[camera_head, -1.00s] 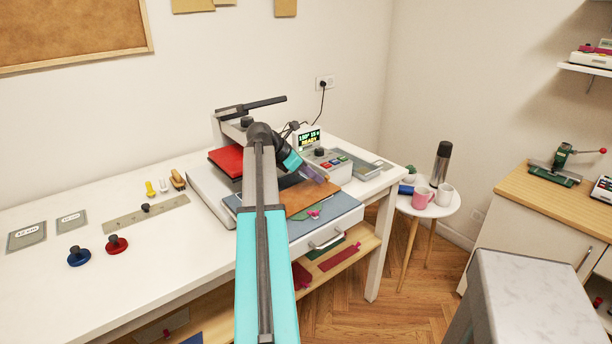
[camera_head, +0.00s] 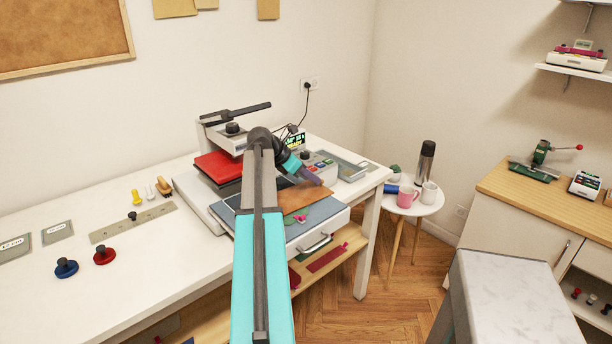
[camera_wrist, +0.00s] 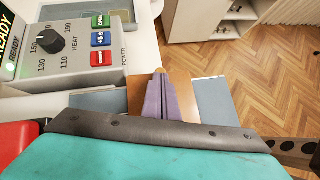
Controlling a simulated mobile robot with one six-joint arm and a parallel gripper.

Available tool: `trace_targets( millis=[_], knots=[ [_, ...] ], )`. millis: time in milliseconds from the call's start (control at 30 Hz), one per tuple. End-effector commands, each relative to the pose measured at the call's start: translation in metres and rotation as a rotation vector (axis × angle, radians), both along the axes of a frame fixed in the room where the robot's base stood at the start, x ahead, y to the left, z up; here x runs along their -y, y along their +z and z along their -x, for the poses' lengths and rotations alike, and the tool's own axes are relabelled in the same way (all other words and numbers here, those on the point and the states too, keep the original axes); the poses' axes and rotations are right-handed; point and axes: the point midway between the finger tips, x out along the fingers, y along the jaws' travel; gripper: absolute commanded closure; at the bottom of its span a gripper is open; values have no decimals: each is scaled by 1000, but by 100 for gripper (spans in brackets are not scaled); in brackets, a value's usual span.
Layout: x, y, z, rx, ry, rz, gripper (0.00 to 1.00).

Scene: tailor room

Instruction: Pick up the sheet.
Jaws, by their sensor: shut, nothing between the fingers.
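A flat brown sheet (camera_head: 301,199) lies on the blue-grey lower plate (camera_head: 322,226) of the heat press. A small pink piece (camera_head: 300,218) lies near its front edge. My gripper (camera_head: 316,180) is shut and empty above the sheet's far right part. In the wrist view the purple fingers (camera_wrist: 160,97) are together in front of the brown sheet (camera_wrist: 182,90), hiding part of it. I cannot tell whether the tips touch it.
The press's red block (camera_head: 217,167) is left of my arm. Its control box (camera_wrist: 75,45) with knob and buttons is close beside my gripper. A round stool (camera_head: 420,207) with mugs and a flask stands to the right.

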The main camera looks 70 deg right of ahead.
Motion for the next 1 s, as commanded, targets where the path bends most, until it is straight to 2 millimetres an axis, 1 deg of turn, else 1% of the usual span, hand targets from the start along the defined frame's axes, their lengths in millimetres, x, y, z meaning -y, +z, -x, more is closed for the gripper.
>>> trace_targets(
  millis=[33,200,600,767,1000],
  knots=[
    [4,3,4,0,-1,-1,100],
    [10,1,11,0,0,0,100],
    [10,0,11,0,1,1,100],
    [8,1,9,0,3,0,100],
    [-6,2,-1,0,3,0,100]
  ],
)
